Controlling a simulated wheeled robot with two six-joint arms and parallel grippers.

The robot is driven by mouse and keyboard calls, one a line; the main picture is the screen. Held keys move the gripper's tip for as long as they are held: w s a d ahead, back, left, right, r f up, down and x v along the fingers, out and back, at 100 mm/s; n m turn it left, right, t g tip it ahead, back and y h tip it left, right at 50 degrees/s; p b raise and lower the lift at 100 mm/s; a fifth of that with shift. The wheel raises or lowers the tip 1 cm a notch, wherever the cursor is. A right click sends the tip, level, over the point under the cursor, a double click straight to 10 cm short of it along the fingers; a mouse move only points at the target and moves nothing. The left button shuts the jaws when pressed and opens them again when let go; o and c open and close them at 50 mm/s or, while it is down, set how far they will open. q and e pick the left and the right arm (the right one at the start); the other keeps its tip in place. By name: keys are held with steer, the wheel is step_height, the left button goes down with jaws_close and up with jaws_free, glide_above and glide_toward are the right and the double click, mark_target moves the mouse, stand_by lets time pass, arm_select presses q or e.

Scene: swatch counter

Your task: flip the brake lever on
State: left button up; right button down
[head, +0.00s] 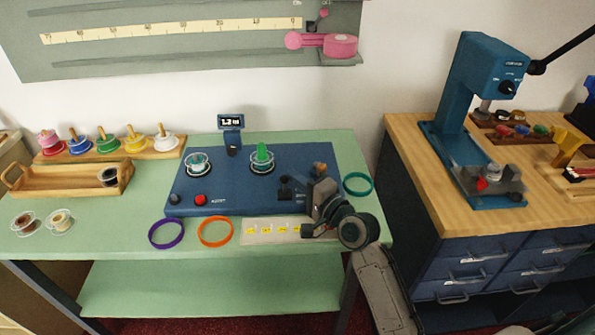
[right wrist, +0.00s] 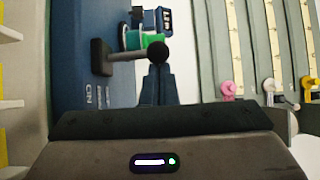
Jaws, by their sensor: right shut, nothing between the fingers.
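The brake lever (right wrist: 130,54) shows in the right wrist view as a grey rod with a round black knob, rising from a dark block on the blue machine. In the head view the lever (head: 284,183) stands at the right part of the machine (head: 235,195), partly crowded by my right gripper. My right gripper (head: 303,188) is shut and empty, just right of the lever. In the right wrist view its fingertips (right wrist: 158,72) reach up to the knob; I cannot tell whether they touch it. White lettering, apparently ON, is beside the lever block. My left gripper is not in view.
The machine carries a green spool (head: 262,158), a clear spool (head: 197,163), a red button (head: 200,199) and a small display (head: 231,122). Purple (head: 166,233), orange (head: 215,231) and teal (head: 358,183) rings lie around it. A wooden tray (head: 65,180) is at left.

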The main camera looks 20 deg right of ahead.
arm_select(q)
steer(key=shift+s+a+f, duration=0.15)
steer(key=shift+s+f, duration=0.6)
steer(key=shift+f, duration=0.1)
arm_select(e)
steer(key=shift+s+a+f, duration=0.15)
steer(key=shift+s+a, duration=0.05)
steer(key=shift+s, duration=0.3)
steer(key=v, duration=0.9)
steer(key=shift+s+d+f, duration=0.1)
steer(key=shift+s+d, duration=0.2)
steer(key=shift+s, duration=0.35)
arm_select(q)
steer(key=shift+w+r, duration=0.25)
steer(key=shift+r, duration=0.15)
arm_select(e)
steer(key=shift+s, duration=0.1)
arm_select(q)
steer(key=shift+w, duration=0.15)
